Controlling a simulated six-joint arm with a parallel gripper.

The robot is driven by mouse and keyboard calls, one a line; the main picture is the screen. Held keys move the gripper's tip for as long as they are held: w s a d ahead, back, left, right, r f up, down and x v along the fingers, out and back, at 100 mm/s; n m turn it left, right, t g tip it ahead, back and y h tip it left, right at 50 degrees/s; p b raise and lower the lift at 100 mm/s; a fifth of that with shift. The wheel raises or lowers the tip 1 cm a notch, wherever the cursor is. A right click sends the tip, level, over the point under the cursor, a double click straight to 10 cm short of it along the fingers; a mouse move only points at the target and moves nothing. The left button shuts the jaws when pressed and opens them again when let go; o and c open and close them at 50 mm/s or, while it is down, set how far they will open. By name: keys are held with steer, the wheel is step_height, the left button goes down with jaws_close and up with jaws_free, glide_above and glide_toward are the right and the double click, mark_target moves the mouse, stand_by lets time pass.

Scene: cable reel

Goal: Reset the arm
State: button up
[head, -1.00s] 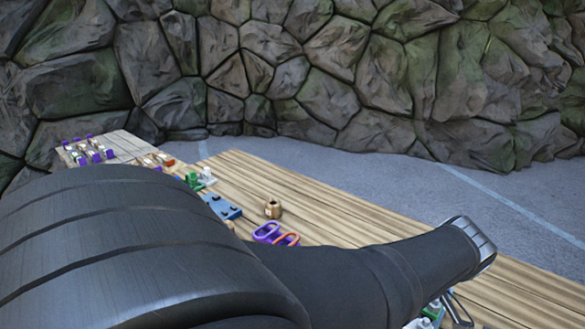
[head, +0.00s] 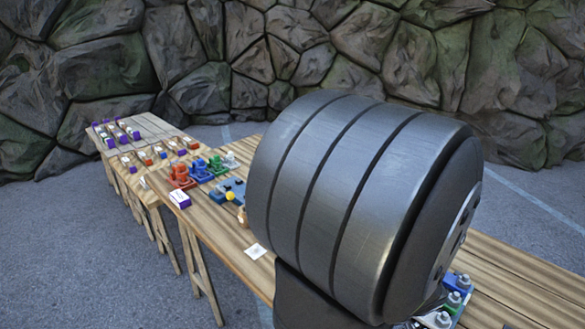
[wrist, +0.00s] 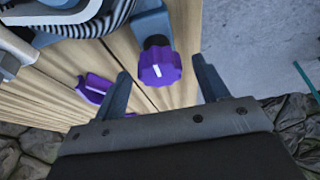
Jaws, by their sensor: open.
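My gripper (wrist: 160,67) is open in the wrist view, its two dark fingers apart with nothing gripped. A purple knob (wrist: 160,67) with a white mark shows between and beyond the fingertips, on a black and grey-blue mount. I cannot tell how far it is from the fingers. A purple loop-shaped piece (wrist: 94,88) lies on the wooden table left of the left finger. Part of a black-and-white striped coil (wrist: 105,18) shows at the top left. In the head view my large dark arm link hides the table's middle, and my gripper is out of sight.
The wooden table (head: 222,232) holds red (head: 181,177), blue (head: 200,171) and green (head: 217,165) fixtures, a blue plate (head: 230,190) and a white card (head: 256,251). Grey-topped fittings (head: 455,290) stand at the lower right. A stone wall (head: 180,60) rises behind.

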steer(key=shift+f, duration=0.1)
stand_by(0.3)
steer(key=v, duration=1.8)
steer(key=x, duration=1.8)
steer(key=shift+a+f, duration=0.1)
steer(key=shift+m+t+h, duration=0.3)
steer(key=shift+m, duration=0.7)
steer(key=m+h, duration=0.1)
steer(key=m, duration=0.3)
steer(key=shift+s+a+m+t+h, duration=0.1)
steer(key=shift+m+t+h, duration=0.2)
steer(key=shift+h, duration=0.1)
steer(key=shift+a+m+h, duration=0.1)
steer(key=shift+m+h, duration=0.6)
steer(key=shift+m, duration=1.2)
steer(key=shift+m+h, duration=0.3)
steer(key=shift+m, duration=0.3)
steer(key=shift+m+h, duration=0.4)
steer(key=shift+m, duration=0.8)
